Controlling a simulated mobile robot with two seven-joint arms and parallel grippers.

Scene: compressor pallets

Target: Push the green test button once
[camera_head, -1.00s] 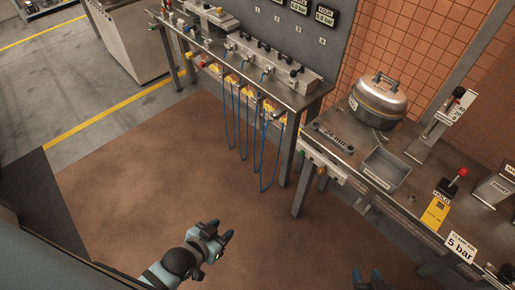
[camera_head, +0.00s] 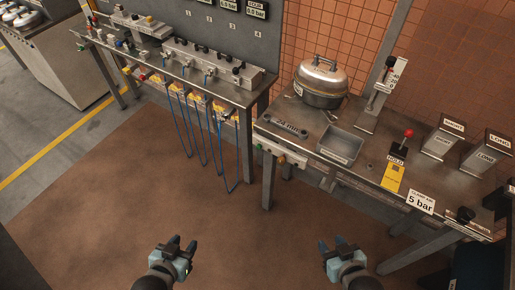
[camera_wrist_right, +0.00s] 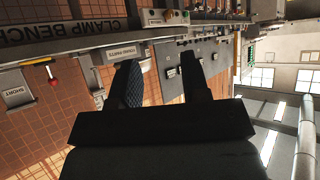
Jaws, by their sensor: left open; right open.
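A small green spot (camera_head: 259,146), which looks like a button, shows on the pale front panel (camera_head: 270,152) under the left front edge of the right bench. It is too small to read any label. My left gripper (camera_head: 176,246) is open and empty above the brown floor, below and left of that panel. My right gripper (camera_head: 338,246) is open and empty, below and right of it. Both are well apart from the bench. The right wrist view shows the right gripper's two fingers (camera_wrist_right: 163,82) apart with nothing between them.
The right bench holds a round metal pot (camera_head: 320,84), a grey tray (camera_head: 340,144), a red-knobbed lever (camera_head: 407,136) and labelled blocks. The left bench (camera_head: 238,92) has blue hoses (camera_head: 186,128) hanging in front. The brown floor (camera_head: 130,190) before both benches is clear.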

